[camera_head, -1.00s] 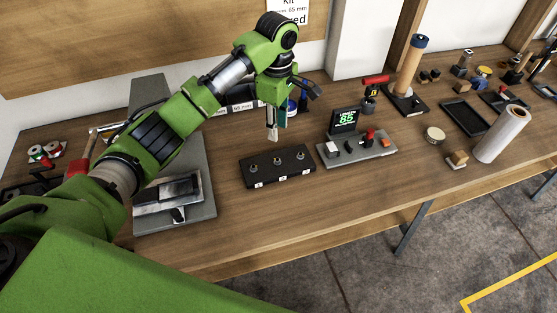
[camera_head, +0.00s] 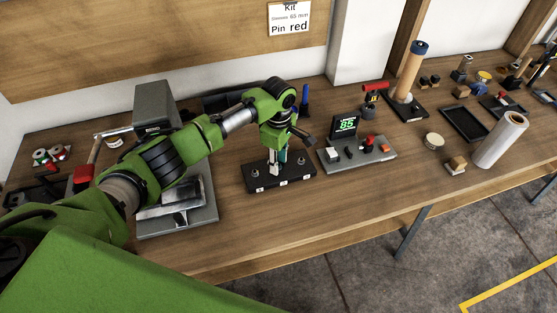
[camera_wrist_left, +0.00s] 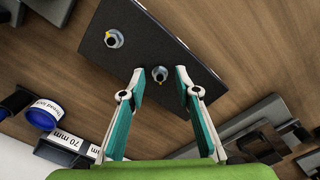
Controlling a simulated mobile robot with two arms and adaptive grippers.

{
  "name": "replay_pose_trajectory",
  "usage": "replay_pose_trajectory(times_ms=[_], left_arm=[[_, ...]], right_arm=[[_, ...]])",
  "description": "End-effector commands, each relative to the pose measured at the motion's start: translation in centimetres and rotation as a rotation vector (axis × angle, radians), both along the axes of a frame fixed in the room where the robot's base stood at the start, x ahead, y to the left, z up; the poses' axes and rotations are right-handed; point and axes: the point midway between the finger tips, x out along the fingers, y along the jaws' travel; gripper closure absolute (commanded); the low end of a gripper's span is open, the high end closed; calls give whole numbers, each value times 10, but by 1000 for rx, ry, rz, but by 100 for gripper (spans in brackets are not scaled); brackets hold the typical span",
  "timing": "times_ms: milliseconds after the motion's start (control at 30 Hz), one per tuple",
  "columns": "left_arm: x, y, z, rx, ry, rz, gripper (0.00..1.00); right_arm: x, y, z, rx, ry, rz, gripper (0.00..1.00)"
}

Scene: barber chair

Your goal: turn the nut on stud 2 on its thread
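A black block (camera_head: 262,184) with studs in a row lies on the bench; it also shows in the left wrist view (camera_wrist_left: 150,30). My left gripper (camera_head: 277,168) points down at the middle of the block. In the left wrist view my gripper (camera_wrist_left: 161,78) is open, its teal fingers spread on either side of the middle stud's nut (camera_wrist_left: 160,75). A gap shows on both sides of the nut, so I see no contact. Another stud with a nut (camera_wrist_left: 114,38) stands up and left of it. In the head view my gripper hides the middle stud. My right gripper is not in view.
A grey device with a green "85" display (camera_head: 345,124) stands close to the right of the block. A grey machine (camera_head: 205,208) stands to the left. Free bench lies in front of the block. A "70 mm" label (camera_wrist_left: 72,144) and blue-rimmed roll (camera_wrist_left: 44,113) show in the wrist view.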

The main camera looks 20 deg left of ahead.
Motion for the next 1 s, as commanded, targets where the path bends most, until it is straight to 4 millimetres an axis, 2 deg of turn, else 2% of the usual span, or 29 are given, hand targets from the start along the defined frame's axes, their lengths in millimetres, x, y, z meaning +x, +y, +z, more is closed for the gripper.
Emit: replay_pose_trajectory(times_ms=[67,167,200,400,567,767,1000], left_arm=[[0,0,0,0,0,0,70],[0,0,0,0,0,0,96],[0,0,0,0,0,0,100],[0,0,1,-1,1,-2,100],[-1,-2,3,-3,2,-27,100],[-2,-2,6,-4,7,-118,100],[-2,-2,5,-5,6,-316,100]], right_arm=[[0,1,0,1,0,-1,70],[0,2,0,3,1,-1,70],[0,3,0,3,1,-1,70],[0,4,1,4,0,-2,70],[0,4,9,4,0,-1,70],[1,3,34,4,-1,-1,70],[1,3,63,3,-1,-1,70]])
